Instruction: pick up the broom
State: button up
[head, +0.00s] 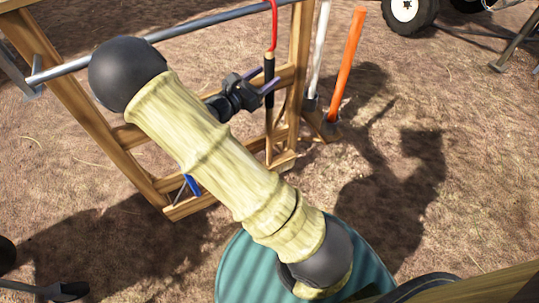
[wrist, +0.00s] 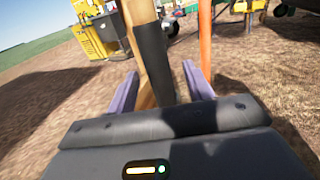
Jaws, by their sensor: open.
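A long-handled tool (head: 269,68) with a red top, black grip and brown shaft hangs upright at the wooden rack; it may be the broom, but no bristles show clearly. My gripper (head: 266,78) is open at the height of the black grip, its purple fingers close to it. In the wrist view the black grip (wrist: 152,50) stands between the two spread fingers of my gripper (wrist: 159,72). I cannot tell whether either finger touches it. A white pole (head: 319,50) and an orange pole (head: 347,62) stand just to the right.
The wooden rack (head: 300,50) has a metal rail (head: 200,30) across its top. A blue piece (head: 192,184) shows low behind my arm. A teal ribbed drum (head: 235,270) stands below my arm. A wheel (head: 408,12) is at the upper right.

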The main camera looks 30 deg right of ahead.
jog(key=b+x, duration=0.1)
jog(key=x, duration=0.3)
jog(key=shift+w+d+b, duration=0.15)
jog(key=shift+d+b, duration=0.15)
jog(key=shift+c, duration=0.3)
grip_shut()
